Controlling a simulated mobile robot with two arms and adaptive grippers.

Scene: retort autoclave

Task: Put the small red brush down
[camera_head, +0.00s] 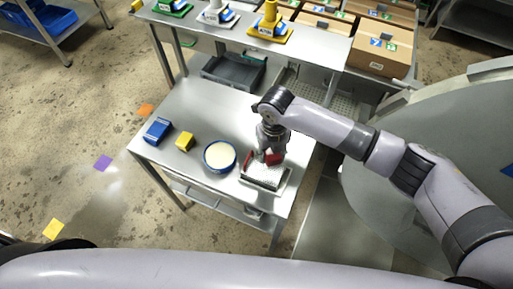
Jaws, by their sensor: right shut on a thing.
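The small red brush (275,159) is in my right gripper (268,155), which is shut on it. The gripper points down over a shallow pale tray (266,186) near the right front of the steel table. The brush is at the tray's far edge; I cannot tell whether it touches the tray. The gripper hides part of the brush. My left gripper is not in view.
On the table (178,104) stand a blue-rimmed bowl (206,167) with pale contents, a yellow block (185,141) and a blue box (157,130). A grey bin (217,76) is behind. The table's left rear is clear. A large round metal door (440,130) is at right.

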